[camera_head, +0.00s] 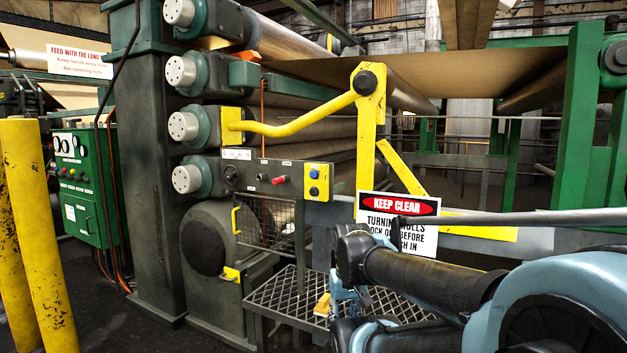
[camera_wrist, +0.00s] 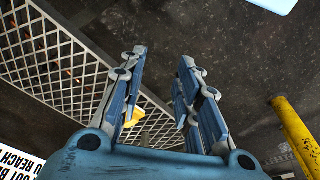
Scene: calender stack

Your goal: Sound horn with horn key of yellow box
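The yellow box (camera_head: 318,182) is on the right end of the grey control panel in the head view. The wrist view does not show the box.
The grey panel (camera_head: 262,178) also bears a red knob (camera_head: 278,180). A metal grating (camera_head: 285,300) lies below, with a small yellow piece (camera_head: 322,305) by my gripper. A KEEP CLEAR sign (camera_head: 395,222) hangs behind my arm. Yellow posts (camera_head: 45,230) stand at left.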

